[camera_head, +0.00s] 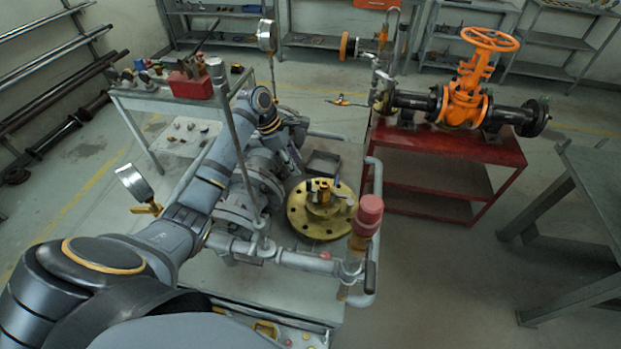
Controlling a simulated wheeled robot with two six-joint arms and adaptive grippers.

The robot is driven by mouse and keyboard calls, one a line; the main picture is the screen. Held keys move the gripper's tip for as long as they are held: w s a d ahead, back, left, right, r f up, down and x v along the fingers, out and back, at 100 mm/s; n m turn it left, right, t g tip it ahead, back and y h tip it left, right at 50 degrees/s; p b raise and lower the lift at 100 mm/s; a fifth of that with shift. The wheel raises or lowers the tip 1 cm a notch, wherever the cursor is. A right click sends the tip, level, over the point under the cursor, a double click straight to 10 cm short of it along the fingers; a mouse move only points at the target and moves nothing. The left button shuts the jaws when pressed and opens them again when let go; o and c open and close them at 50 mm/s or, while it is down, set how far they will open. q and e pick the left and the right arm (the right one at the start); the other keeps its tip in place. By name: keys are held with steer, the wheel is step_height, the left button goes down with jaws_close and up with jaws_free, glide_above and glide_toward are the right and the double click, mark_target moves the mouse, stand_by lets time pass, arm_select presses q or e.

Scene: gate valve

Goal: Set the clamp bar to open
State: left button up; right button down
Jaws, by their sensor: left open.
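My left arm reaches in from the lower left across the pipework. Its gripper (293,158) is small and dark at the far end, above the grey pipe assembly and left of a small dark tray. It is open, and I see nothing held in it. A round yellow flange (297,222) with a brass centre piece (321,190) lies to the right of and nearer than the gripper, apart from it. I cannot tell for certain which part is the clamp bar. My right gripper is not in view.
An orange gate valve (465,101) stands on a red bench (445,149) at the back right. A red-capped post (368,215) and grey pipes surround the flange. Open floor (445,275) lies at the right.

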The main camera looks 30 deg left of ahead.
mark_target(308, 180)
arm_select(q)
steer(key=p+x, duration=0.1)
steer(key=x, duration=0.8)
steer(key=shift+w+d, duration=0.15)
steer(key=shift+d+f, duration=0.2)
steer(key=shift+f, duration=0.4)
steer(key=c, duration=0.7)
jaws_close()
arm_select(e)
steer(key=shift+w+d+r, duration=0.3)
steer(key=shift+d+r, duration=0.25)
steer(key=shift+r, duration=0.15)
